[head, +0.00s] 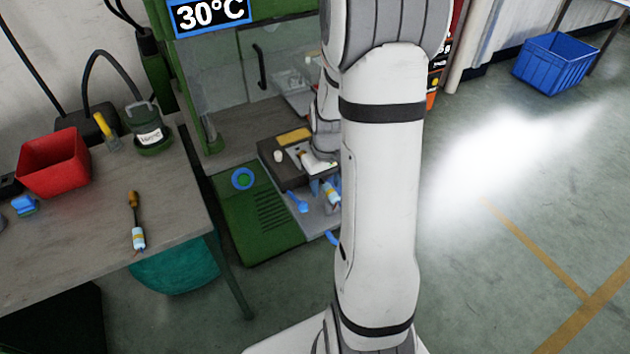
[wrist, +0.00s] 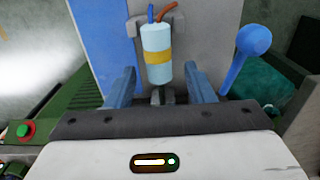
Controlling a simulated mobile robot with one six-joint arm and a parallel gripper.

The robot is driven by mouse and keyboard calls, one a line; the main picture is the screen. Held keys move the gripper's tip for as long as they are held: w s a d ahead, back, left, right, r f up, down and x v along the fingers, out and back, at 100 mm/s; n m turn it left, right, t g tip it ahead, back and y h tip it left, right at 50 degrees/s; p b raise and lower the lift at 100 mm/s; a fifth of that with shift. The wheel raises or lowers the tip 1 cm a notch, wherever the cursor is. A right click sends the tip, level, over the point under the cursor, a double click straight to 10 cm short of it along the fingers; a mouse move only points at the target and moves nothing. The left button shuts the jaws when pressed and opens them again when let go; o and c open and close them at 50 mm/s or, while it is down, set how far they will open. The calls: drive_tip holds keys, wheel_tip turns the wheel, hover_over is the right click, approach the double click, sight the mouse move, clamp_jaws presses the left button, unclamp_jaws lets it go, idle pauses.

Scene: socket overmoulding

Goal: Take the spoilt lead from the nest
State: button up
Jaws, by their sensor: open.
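A pale blue cylinder with a yellow band (wrist: 157,58), the lead in the nest, stands out in the wrist view, with a blue and an orange-brown wire at its top end. A grey block with a notch (wrist: 183,25) lies behind it, and small dark metal parts show at its lower end. My gripper (wrist: 160,84) is open, with one blue-grey finger on each side of the cylinder and a gap on both sides. In the head view the lead (head: 331,193) shows at the machine, partly hidden by my arm.
A blue ball-ended lever (wrist: 254,42) stands close to the right of my gripper. A similar pale blue lead (head: 138,238) lies on the left bench (head: 95,265), with a red bin (head: 53,163). A blue crate (head: 553,64) stands on the floor at the far right.

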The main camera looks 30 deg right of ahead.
clamp_jaws()
idle(0.3)
